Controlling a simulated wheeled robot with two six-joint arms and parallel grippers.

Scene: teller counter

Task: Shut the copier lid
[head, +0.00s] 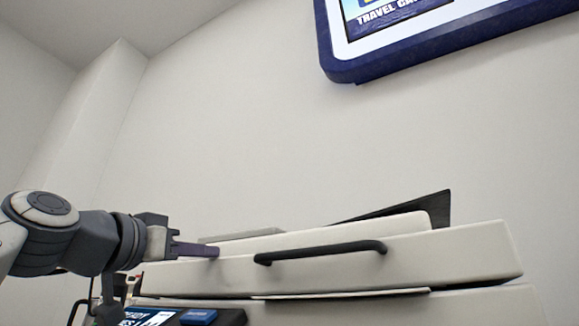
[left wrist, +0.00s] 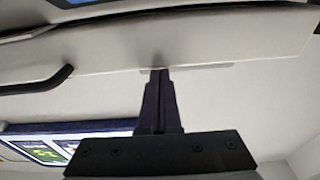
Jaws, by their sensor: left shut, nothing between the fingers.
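The copier's cream lid (head: 450,255) lies low over the copier body (head: 450,308) in the head view, with a narrow dark gap between them. A dark bar handle (head: 320,251) runs along the lid's front; it also shows in the left wrist view (left wrist: 36,83). My left gripper (head: 217,251) is shut and empty, left of the handle at the lid's left part. In the left wrist view its fingertips (left wrist: 158,72) meet the lid's edge in the picture; whether they touch it I cannot tell. My right gripper is in neither view.
A thin pale sheet or strip (head: 340,294) shows in the gap under the lid. A dark control panel with a screen (head: 150,318) sits at the copier's lower left. A blue-framed wall screen (head: 345,60) hangs above. The wall space over the lid is clear.

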